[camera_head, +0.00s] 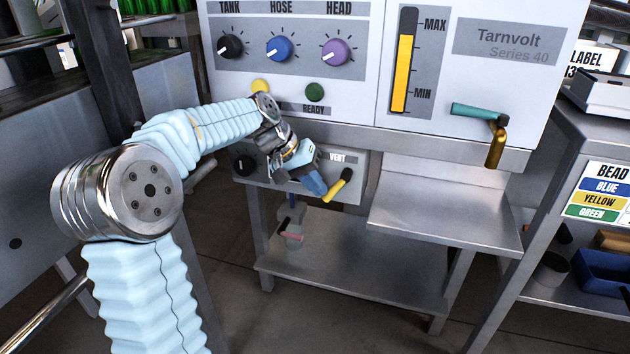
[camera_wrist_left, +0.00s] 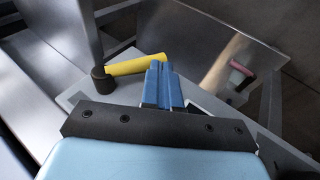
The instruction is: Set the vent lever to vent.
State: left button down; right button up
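The vent lever (camera_head: 338,187) is a yellow handle on a black pivot, on the low grey panel under the machine. In the head view it slants down and left from its pivot, below the VENT label (camera_head: 338,158). In the left wrist view the lever (camera_wrist_left: 132,65) runs from the black pivot (camera_wrist_left: 101,80) toward my blue fingertips, which overlap its free end. My left gripper (camera_head: 317,187) has its fingers together with nothing between them, just left of the lever. I cannot tell whether they touch it. The left gripper also shows in the wrist view (camera_wrist_left: 162,82). My right gripper is out of view.
A black knob (camera_head: 243,165) sits left on the same panel. A steel shelf (camera_head: 440,205) juts out to the right of the lever. A teal-and-brass tap (camera_head: 490,125) is above it. A lower shelf (camera_head: 350,280) lies below, with a small red-handled item (camera_head: 292,236) near its left side.

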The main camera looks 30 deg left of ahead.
pick_arm(q)
jog(key=shift+d+f, duration=0.2)
jog(key=shift+f, duration=0.25)
dwell(0.5)
jog(key=p+v, duration=0.2)
jog(key=v, duration=1.1)
jog(key=shift+a+r, duration=0.15)
jog(key=shift+r, duration=0.2)
jog(key=shift+s, duration=0.15)
